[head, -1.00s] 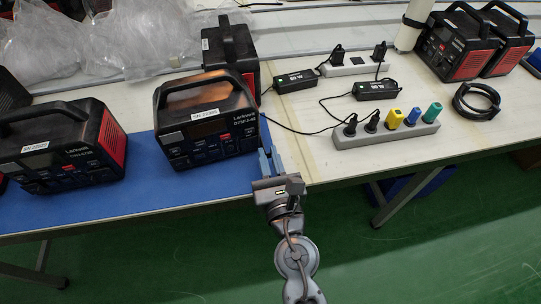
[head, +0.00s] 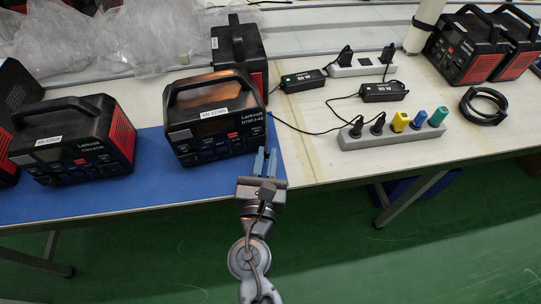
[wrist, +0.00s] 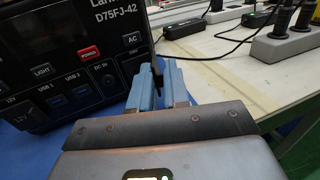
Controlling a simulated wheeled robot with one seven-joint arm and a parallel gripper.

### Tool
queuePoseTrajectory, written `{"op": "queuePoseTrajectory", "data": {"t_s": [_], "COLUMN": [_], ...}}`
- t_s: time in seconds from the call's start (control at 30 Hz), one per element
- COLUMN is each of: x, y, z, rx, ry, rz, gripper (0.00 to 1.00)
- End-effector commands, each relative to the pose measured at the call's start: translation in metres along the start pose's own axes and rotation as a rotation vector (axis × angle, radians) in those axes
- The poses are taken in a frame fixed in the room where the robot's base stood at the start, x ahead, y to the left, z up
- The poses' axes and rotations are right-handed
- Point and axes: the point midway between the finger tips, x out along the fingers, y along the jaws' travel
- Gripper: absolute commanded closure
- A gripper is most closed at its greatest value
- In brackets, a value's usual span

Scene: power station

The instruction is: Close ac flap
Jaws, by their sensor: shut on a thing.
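The black power station (head: 213,130) labelled D75FJ-42 stands upright on the blue mat, with a handle on top. In the wrist view its front panel (wrist: 75,70) fills the left side, with buttons marked LIGHT, POWER and AC and a row of ports. My gripper (head: 266,160) is just off the station's front right side. In the wrist view its two blue fingers (wrist: 159,85) are close together on a thin dark piece (wrist: 158,73) beside the panel's right edge, which looks like the ac flap. The fingers hide most of it.
A second power station (head: 75,140) stands to the left and another (head: 238,50) behind. A grey power strip (head: 392,133) with plugs and chargers lies to the right. Black cables run across the table. The blue mat (head: 150,185) is bare in front of the station.

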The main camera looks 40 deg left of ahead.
Motion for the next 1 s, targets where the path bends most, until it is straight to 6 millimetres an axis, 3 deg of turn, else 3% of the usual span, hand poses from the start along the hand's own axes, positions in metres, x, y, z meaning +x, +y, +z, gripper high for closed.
{"op": "queuePoseTrajectory", "data": {"t_s": [0.6,1.0], "x": [0.007,0.011], "y": [0.033,0.041], "z": [-0.001,0.000], "rx": [0.001,0.002], "ry": [-0.003,-0.002], "rz": [-0.553,-0.749], "gripper": [1.00,1.00]}}
